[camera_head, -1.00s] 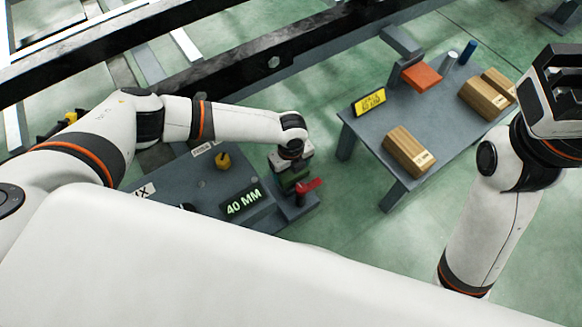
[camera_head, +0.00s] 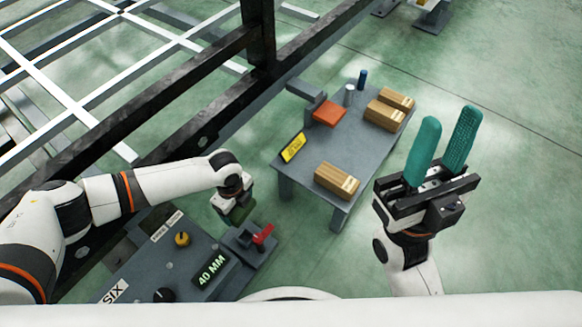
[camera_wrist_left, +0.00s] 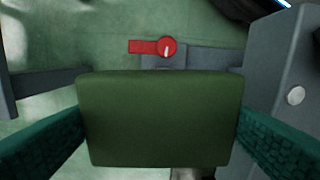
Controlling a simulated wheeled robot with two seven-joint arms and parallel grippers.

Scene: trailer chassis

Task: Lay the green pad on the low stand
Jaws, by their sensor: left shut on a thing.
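My left gripper (camera_head: 238,207) is shut on the green pad (camera_wrist_left: 160,118), a dark green block between the two teal fingers in the left wrist view. In the head view the pad shows only partly, below the wrist, by the red-handled corner of the control panel. A low grey table (camera_head: 345,130) stands to the right of it; I cannot tell if this is the low stand. The pad is apart from this table. My right gripper (camera_head: 446,130) is open and empty, with its teal fingers pointing up, to the right of the table.
The table holds an orange pad (camera_head: 329,113), a yellow sign (camera_head: 293,147), several wooden blocks (camera_head: 337,181) and two small cylinders. The control panel (camera_head: 150,262) has a red handle (camera_head: 263,235). Dark chassis beams (camera_head: 190,150) run behind my left arm. Green floor lies open at right.

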